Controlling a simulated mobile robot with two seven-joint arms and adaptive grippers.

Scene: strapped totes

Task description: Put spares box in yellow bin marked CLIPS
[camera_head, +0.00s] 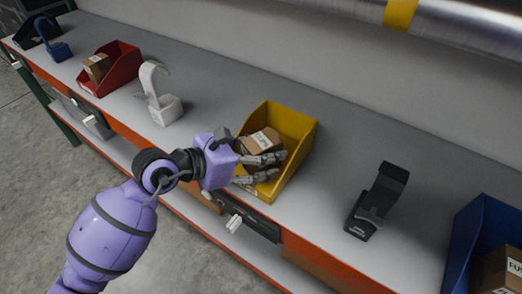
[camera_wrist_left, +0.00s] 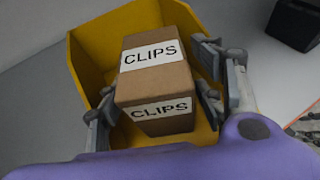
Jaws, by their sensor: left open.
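The yellow bin (camera_head: 303,137) stands on the grey bench, near the middle of the head view. A brown cardboard box (camera_head: 262,140) with a white label sits in it. In the wrist view this box (camera_wrist_left: 160,82) reads CLIPS on two faces. My left gripper (camera_head: 262,169) is at the bin's front, its fingers open on either side of the CLIPS box; the wrist view also shows the gripper (camera_wrist_left: 165,95). I cannot tell whether a finger touches it. No box readable as SPARES shows. No marking is readable on the bin itself. My right gripper is not in view.
A red bin (camera_head: 122,67) holds a box (camera_head: 97,67) whose label is too small to read. A blue bin (camera_head: 470,235) at right holds a box (camera_head: 497,272) reading "FUS". A white device (camera_head: 160,100) and black device (camera_head: 375,205) flank the yellow bin.

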